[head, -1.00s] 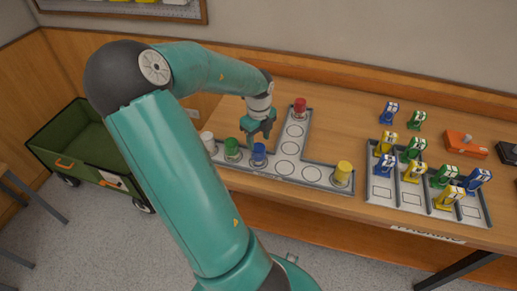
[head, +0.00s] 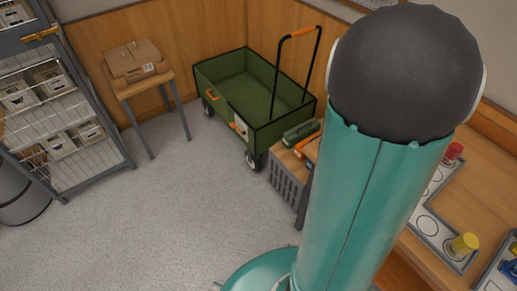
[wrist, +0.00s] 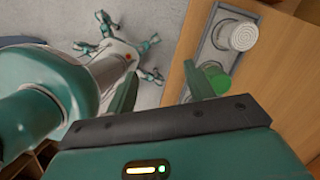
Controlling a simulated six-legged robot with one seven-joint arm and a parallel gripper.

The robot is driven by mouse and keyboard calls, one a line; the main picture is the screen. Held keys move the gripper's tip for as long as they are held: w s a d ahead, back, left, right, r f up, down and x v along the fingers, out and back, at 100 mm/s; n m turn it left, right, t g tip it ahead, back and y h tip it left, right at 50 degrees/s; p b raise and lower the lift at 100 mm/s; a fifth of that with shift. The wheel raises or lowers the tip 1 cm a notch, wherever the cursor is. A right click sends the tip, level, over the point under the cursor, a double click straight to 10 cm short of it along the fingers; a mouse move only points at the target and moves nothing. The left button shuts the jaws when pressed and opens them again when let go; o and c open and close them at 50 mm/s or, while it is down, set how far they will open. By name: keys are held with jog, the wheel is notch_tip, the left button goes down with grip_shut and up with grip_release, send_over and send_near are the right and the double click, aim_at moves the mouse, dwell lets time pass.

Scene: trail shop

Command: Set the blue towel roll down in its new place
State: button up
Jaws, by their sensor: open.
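The blue towel roll does not show in either current view. In the head view, the grey tray (head: 429,226) with round marked spots is partly hidden by my arm. A red roll (head: 453,152) stands at its far end and a yellow roll (head: 463,243) at its near right corner. In the wrist view, a white roll (wrist: 243,36) and a green roll (wrist: 210,78) stand in the tray (wrist: 203,50). My gripper (wrist: 160,88) is open, with nothing visible between its fingers. The green roll appears beside the right finger, partly hidden.
A green wagon (head: 240,95) with an upright handle stands by the wall. A grey crate (head: 288,185) stands between the wagon and my arm. A small table (head: 150,84) holds a cardboard box (head: 134,62), and a wire shelf (head: 70,120) stands at left. The floor between is clear.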

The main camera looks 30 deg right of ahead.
jog(key=a+r+n+t, duration=0.1)
jog(key=a+r+n, duration=0.3)
jog(key=a+n, duration=0.5)
jog(key=s+a+r+n+t+h, duration=0.1)
jog(key=a+r+n, duration=0.4)
jog(key=a+n, duration=0.5)
jog(key=s+a+r+n+t, duration=0.1)
jog(key=a+r+n, duration=0.4)
jog(key=a+n, duration=0.5)
jog(key=shift+t+h, duration=0.4)
